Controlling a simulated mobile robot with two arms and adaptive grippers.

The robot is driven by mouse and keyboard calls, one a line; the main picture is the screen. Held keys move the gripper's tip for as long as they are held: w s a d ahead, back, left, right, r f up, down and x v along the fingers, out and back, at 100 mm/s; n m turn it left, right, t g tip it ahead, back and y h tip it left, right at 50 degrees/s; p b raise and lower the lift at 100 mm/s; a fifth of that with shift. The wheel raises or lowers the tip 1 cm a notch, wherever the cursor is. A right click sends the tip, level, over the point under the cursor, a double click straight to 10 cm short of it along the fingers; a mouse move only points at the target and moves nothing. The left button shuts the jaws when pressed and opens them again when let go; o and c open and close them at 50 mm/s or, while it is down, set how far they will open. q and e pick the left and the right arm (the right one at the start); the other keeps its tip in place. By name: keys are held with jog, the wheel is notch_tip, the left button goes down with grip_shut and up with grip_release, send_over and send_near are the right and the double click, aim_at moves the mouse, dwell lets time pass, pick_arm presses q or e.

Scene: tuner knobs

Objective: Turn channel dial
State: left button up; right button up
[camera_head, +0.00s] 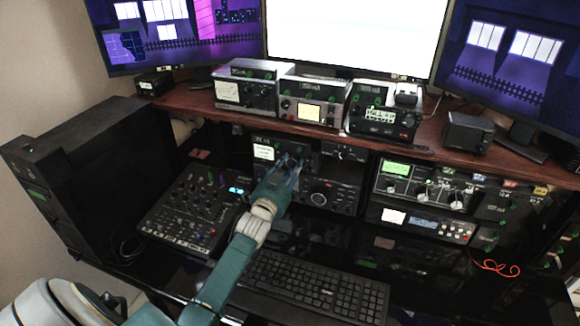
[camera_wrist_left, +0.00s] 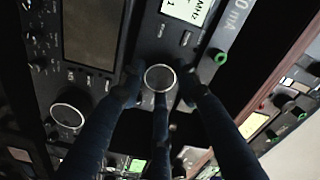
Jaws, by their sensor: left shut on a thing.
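My left gripper (camera_head: 288,166) reaches in from the lower left to the front of a black radio unit (camera_head: 263,152) with a small lit screen, under the shelf. In the left wrist view, the dark fingers of my left gripper (camera_wrist_left: 158,88) are closed around a round dial with a pale rim (camera_wrist_left: 160,79). The dial sits beside the lit screen marked MHz (camera_wrist_left: 186,12). In the head view the dial is hidden behind the fingers. My right gripper is not in view.
A larger dial (camera_head: 318,199) is on the unit just below. A mixer (camera_head: 190,212) lies to the left and a keyboard (camera_head: 315,286) in front. The wooden shelf (camera_head: 440,149) overhangs the units and holds several devices. More knobbed units (camera_head: 425,188) stand to the right.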

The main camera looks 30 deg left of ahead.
pick_arm(q)
jog(key=shift+m, duration=0.3)
jog(key=o, duration=0.9)
jog(key=shift+c, duration=0.2)
jog(key=v, duration=1.2)
jog(key=shift+d+r, duration=0.1)
